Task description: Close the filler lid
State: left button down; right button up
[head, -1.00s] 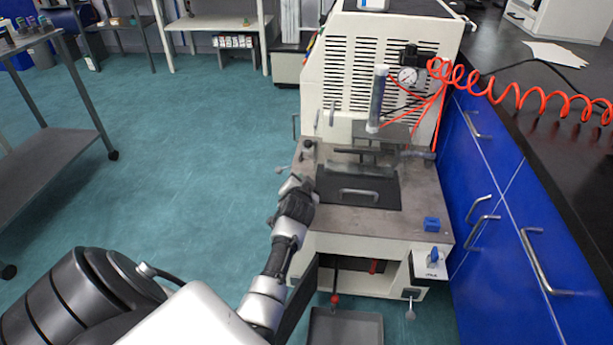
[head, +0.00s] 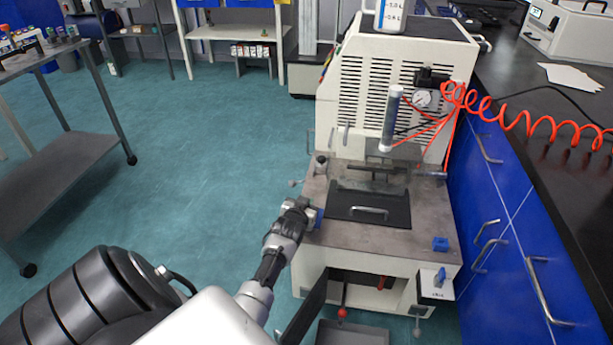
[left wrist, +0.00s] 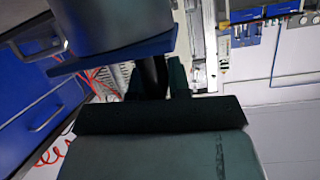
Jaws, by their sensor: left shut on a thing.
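My left gripper (head: 308,211) is at the left front edge of the machine's worktop (head: 345,235). It is shut on a small blue part (head: 319,217), which shows at its right side and is mostly hidden by the fingers. In the left wrist view a blue flat edge (left wrist: 115,54) lies under a grey body, close to the camera; I cannot tell for certain that it is the same part. No piece is clearly recognisable as the filler lid. A white container with blue volume marks (head: 390,14) stands on top of the machine. My right gripper is not in view.
A clear guard (head: 385,165) and a black plate with a handle (head: 370,208) are on the worktop. A small grey knob (head: 320,163) stands behind my gripper. A blue block (head: 440,243) is at the right front. An orange coiled hose (head: 520,115) runs right.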

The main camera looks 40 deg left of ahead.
pick_arm(q)
jog(key=shift+s+a+r, duration=0.1)
jog(key=shift+s+a, duration=0.05)
jog(key=shift+a, duration=0.15)
jog(key=c, duration=1.2)
grip_release()
jog(key=shift+s+a, duration=0.1)
jog(key=shift+o, duration=0.2)
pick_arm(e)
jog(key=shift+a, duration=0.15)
pick_arm(q)
jog(key=shift+d, duration=0.25)
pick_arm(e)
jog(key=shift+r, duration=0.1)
pick_arm(q)
jog(key=p+v, duration=0.3)
jog(key=v, duration=0.7)
jog(key=shift+s, duration=0.3)
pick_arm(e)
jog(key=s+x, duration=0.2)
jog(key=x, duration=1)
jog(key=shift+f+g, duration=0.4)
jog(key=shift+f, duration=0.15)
pick_arm(q)
jog(key=shift+d, duration=0.1)
